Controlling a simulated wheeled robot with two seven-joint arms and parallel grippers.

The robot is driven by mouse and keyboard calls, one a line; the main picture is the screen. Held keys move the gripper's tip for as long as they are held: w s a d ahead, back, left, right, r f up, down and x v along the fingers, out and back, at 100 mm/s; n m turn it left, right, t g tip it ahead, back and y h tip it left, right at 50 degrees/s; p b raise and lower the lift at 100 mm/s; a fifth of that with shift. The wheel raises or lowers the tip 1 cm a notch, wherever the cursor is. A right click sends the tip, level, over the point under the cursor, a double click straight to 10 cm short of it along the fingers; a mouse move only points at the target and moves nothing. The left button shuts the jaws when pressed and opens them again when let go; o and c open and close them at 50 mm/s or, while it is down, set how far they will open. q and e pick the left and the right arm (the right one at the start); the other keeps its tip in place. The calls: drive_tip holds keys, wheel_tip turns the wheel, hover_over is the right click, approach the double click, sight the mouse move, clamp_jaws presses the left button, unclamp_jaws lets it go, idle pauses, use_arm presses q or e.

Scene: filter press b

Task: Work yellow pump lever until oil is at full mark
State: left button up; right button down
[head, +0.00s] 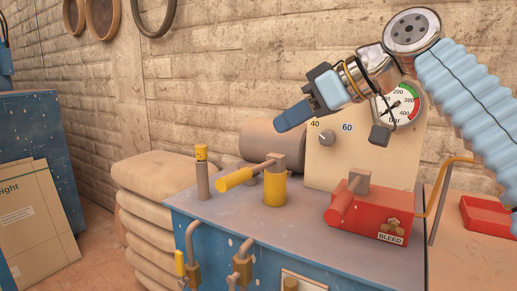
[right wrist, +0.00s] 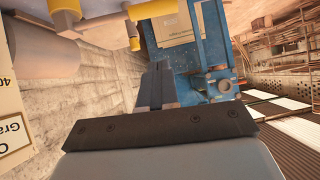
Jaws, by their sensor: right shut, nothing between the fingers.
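The yellow pump lever (head: 235,180) sticks out to the left from a grey head on top of a yellow cylinder (head: 275,190), on the blue bench. My right gripper (head: 290,118) is shut and empty. It is raised above the pump, in front of the brick wall, with its fingers pointing down and left, apart from the lever. Its closed fingers also show in the right wrist view (right wrist: 157,85), where yellow parts lie along the top edge. I cannot make out an oil level or full mark. My left gripper is not in view.
A red block marked BLEED (head: 365,219) with a red lever stands right of the pump. Behind it is a panel (head: 330,168) with a pressure dial (head: 399,106). A yellow-topped post (head: 202,175) stands left on the blue bench (head: 215,215). Stacked sacks (head: 150,185) lie beyond.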

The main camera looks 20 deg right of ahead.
sight(252, 170)
drive_tip(key=s+d+f+b+x, duration=0.1)
drive_tip(key=f+b+x, duration=0.1)
drive_tip(key=x, duration=1)
drive_tip(key=shift+a+f, duration=0.15)
drive_tip(key=shift+f, duration=0.15)
